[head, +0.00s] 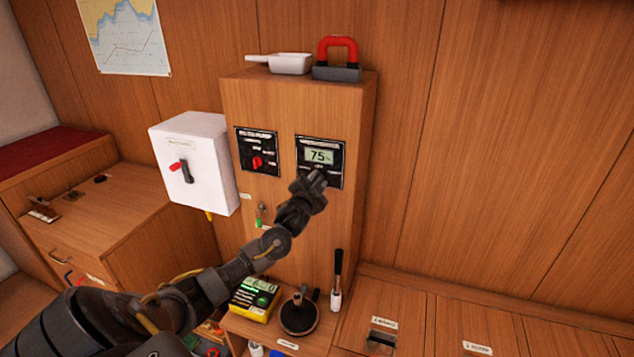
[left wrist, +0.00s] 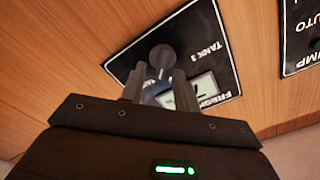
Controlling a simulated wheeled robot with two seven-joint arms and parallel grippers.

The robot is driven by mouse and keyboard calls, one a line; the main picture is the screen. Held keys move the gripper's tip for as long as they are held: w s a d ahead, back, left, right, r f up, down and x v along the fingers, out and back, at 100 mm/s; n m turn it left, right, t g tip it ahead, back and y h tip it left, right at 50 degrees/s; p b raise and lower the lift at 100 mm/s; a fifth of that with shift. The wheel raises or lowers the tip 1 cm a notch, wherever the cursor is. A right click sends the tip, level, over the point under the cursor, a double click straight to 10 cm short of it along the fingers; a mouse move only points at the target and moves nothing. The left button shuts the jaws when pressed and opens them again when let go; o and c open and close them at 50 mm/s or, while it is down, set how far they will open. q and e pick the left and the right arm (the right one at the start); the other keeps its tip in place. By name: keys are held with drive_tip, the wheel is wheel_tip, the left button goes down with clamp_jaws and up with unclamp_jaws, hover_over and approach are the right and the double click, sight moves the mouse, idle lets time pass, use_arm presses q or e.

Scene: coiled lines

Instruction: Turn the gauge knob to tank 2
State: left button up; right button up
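The gauge panel (head: 340,161) is a black plate on the front of the wooden cabinet, with a display reading 75. My left gripper (head: 314,180) is in front of its lower part and hides the knob in the head view. In the left wrist view the dark round gauge knob (left wrist: 162,57) shows just beyond the fingertips. A label beside it looks like TANK 3. The two fingers of my left gripper (left wrist: 158,73) stand apart, with the knob in line with the gap. I cannot tell whether they touch it. My right gripper is out of view.
Left of the gauge is a second black panel with a red knob (head: 257,162), then a white switch box (head: 193,160). A white scoop (head: 290,63) and red-handled block (head: 337,58) sit on the cabinet (head: 352,210). Below are a yellow box (head: 254,299) and a dark round object (head: 299,316).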

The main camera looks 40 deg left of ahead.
use_arm(q)
drive_tip(key=b+v, duration=0.2)
drive_tip(key=v, duration=0.8)
drive_tip(key=shift+s+d, duration=0.2)
drive_tip(key=shift+s, duration=0.15)
idle(0.3)
